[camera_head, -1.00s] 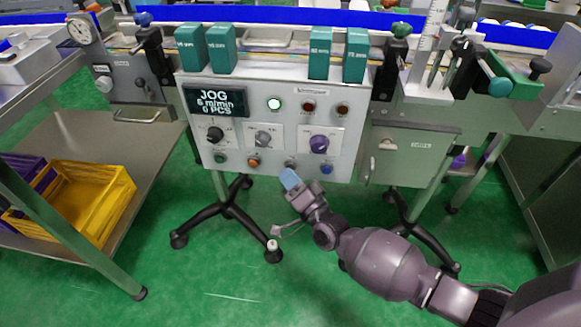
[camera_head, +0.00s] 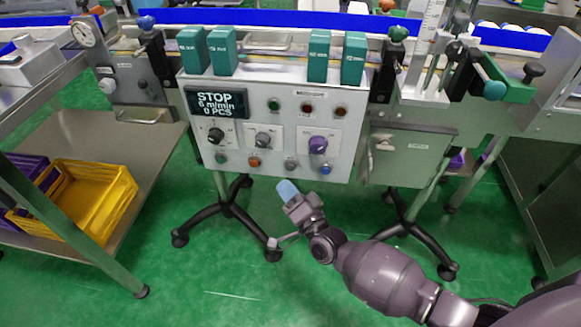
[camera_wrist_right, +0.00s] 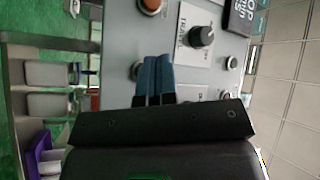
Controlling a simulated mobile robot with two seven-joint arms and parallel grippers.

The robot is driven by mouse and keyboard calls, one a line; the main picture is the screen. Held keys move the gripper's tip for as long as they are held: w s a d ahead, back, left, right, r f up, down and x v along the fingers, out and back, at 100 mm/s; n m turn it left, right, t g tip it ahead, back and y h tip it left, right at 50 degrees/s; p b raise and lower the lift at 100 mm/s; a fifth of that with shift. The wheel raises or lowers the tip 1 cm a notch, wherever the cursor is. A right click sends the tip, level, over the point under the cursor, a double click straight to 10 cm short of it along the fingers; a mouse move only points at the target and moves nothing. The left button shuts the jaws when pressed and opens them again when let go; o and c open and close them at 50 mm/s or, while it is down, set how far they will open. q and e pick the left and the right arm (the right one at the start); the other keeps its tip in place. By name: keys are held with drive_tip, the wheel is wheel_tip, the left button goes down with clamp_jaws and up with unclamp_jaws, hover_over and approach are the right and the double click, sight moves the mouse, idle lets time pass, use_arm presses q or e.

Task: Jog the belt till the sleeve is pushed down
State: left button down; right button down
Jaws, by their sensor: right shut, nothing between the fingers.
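The control panel (camera_head: 268,122) faces me; its display (camera_head: 217,103) reads STOP, 6 m/min, 0 PCS. A grey button (camera_head: 291,163) sits in the bottom row between an orange button (camera_head: 254,162) and a blue button (camera_head: 325,169). My right gripper (camera_head: 285,187) has blue fingertips, shut and empty, just below the grey button and apart from it. In the right wrist view the shut fingers (camera_wrist_right: 155,75) point at the panel, beside a round button (camera_wrist_right: 137,70) that they partly cover. I cannot make out a sleeve. My left gripper is out of view.
Teal blocks (camera_head: 193,50) stand along the panel's top. A purple knob (camera_head: 318,145) is above the bottom row. A grey box (camera_head: 411,155) is right of the panel. A yellow crate (camera_head: 85,200) lies on the left shelf. Black stand legs (camera_head: 228,220) are below.

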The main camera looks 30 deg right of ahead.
drive_tip(key=shift+s+a, duration=0.45)
drive_tip(key=shift+s, duration=0.2)
drive_tip(key=shift+s+a, duration=0.4)
drive_tip(key=shift+s, duration=0.2)
idle(2.8)
